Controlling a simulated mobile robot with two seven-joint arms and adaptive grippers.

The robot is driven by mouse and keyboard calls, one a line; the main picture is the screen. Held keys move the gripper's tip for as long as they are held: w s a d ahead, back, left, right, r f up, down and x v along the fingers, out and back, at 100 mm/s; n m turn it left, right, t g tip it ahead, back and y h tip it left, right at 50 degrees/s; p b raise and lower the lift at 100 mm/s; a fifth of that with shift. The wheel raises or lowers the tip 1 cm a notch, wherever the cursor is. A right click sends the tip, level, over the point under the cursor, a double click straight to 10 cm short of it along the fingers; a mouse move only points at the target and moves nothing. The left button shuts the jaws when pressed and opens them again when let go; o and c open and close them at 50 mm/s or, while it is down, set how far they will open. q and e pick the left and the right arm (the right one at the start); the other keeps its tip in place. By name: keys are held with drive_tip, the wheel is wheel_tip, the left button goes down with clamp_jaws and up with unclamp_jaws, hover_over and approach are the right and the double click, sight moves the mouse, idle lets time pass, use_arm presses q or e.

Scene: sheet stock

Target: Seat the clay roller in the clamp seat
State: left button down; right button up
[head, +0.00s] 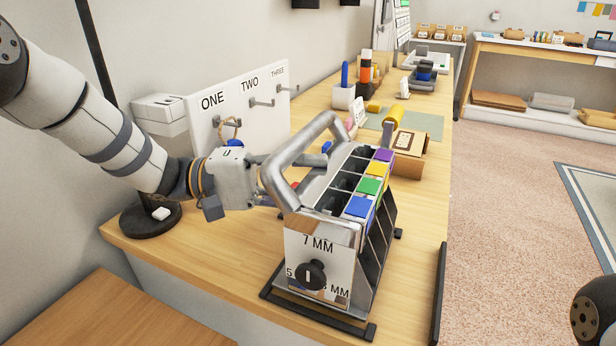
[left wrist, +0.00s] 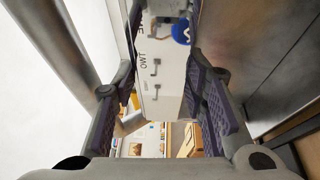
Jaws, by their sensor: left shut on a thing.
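My left gripper (head: 278,180) reaches in from the left, close behind a bent grey metal bar (head: 307,132) at the slotted rack. The bar partly hides its fingers. In the left wrist view the two dark-padded fingers (left wrist: 165,100) stand apart with grey metal on either side. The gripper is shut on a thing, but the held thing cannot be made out. I cannot tell for certain which thing is the clay roller. A yellow cylinder (head: 397,115) lies farther back on the bench. No part can be surely named as the clamp seat. My right gripper is out of view.
The rack has colored tabs and a front plate (head: 318,262) marked "7 MM" with a black knob. A white hook board (head: 245,92) marked ONE, TWO, THREE stands behind my gripper. A cardboard box (head: 408,160) is behind the rack. Bare bench (head: 245,260) lies front left.

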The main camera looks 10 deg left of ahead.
use_arm(q)
drive_tip(key=shift+r, duration=0.2)
drive_tip(key=shift+f, duration=0.6)
idle(0.9)
drive_tip(key=c, duration=0.9)
unclamp_jaws()
drive_tip(key=shift+f, duration=0.3)
drive_tip(key=shift+c, duration=0.2)
drive_tip(key=shift+o, duration=1)
drive_tip(key=shift+r, duration=0.1)
drive_tip(key=shift+r, duration=0.15)
drive_tip(key=shift+c, duration=0.5)
